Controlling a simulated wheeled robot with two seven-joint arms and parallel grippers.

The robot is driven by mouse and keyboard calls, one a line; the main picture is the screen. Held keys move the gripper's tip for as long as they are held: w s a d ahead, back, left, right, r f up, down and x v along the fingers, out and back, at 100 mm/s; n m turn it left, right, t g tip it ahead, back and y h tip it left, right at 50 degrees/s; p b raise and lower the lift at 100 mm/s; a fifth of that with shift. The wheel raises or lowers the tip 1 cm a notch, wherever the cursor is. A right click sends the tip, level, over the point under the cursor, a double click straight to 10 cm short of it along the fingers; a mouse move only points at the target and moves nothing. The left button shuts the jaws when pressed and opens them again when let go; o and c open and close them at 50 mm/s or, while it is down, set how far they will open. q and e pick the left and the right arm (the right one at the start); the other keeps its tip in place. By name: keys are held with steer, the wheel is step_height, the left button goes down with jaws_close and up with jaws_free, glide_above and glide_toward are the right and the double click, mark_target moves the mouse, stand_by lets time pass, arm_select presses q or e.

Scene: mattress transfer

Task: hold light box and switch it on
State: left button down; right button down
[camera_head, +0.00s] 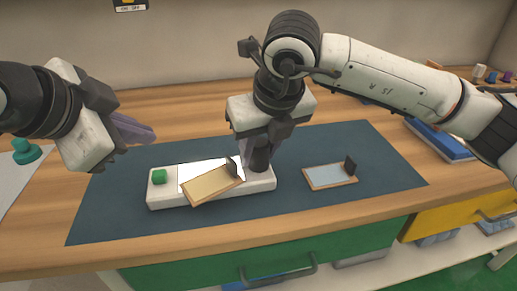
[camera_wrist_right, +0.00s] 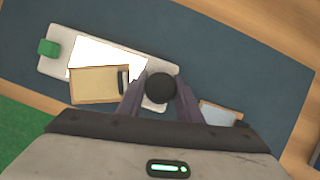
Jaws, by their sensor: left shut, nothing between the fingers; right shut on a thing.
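The white light box (camera_head: 215,198) lies on the dark mat, with a green button (camera_head: 159,177) at its left end and a dark round knob (camera_wrist_right: 160,87) at its right end. Its top panel (camera_wrist_right: 100,54) looks bright white. A wood-framed slide (camera_head: 211,184) lies tilted over the panel and the front edge, with a dark tab. My right gripper (camera_head: 257,155) points down and is shut on the knob, its fingers on either side. My left gripper (camera_head: 150,134) is shut and empty, above and left of the box, apart from the green button.
A second framed slide (camera_head: 330,176) with a pale blue pane lies on the mat (camera_head: 380,155) to the right. A blue object (camera_head: 440,138) sits at the right, a teal object (camera_head: 26,151) at the far left. The back of the mat is clear.

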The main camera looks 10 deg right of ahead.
steer(key=c, duration=1.2)
jaws_free()
steer(key=shift+r, duration=0.1)
